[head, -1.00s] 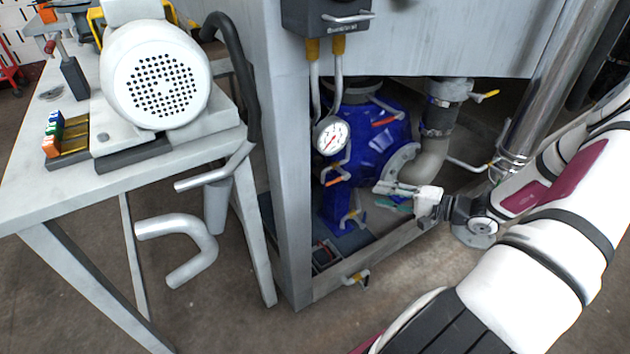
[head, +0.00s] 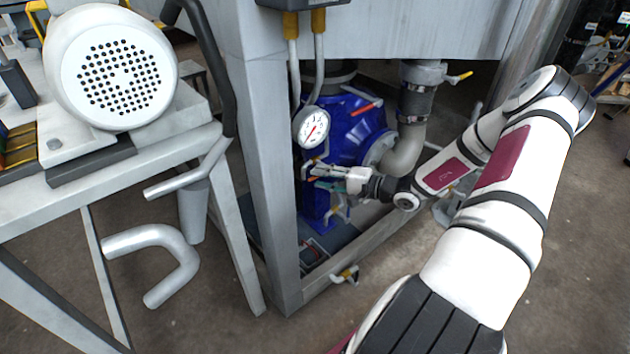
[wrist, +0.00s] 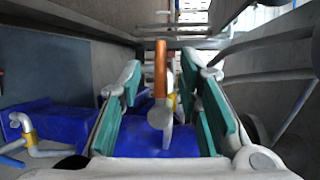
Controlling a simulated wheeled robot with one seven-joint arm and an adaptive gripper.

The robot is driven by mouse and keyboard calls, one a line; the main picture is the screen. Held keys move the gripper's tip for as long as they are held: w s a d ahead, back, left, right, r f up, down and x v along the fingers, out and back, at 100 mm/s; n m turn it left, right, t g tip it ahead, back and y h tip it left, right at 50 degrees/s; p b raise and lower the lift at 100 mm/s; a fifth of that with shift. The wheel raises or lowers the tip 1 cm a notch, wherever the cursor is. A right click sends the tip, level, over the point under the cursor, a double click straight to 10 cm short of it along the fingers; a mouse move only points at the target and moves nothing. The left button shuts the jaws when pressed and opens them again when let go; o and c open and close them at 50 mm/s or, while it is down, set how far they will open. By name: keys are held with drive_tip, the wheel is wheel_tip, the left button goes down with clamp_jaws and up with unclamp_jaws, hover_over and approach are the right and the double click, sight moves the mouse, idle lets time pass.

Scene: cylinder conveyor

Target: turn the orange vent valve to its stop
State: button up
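An orange valve lever (wrist: 160,70) stands between the two teal-padded fingers of my gripper (wrist: 160,62) in the wrist view. The fingers are open, one on each side, with gaps to the lever. A metal stem (wrist: 160,115) lies below the lever, in front of the blue pump body (wrist: 155,140). In the head view my gripper (head: 316,172) is below the gauge, beside the blue pump (head: 350,135). Only a small orange bit of the lever (head: 311,179) shows there; my fingers hide part of it.
A dial gauge (head: 312,128) is just above my gripper. A red-orange handle (head: 367,107) is higher on the pump, and a yellow-handled valve (head: 459,76) is at the upper right. The grey frame post (head: 268,180) stands close left. A large elbow pipe (head: 402,150) is right.

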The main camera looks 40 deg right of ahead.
drive_tip(key=shift+b+x, duration=0.3)
drive_tip(key=shift+x, duration=1.05)
drive_tip(key=shift+c, duration=0.2)
clamp_jaws()
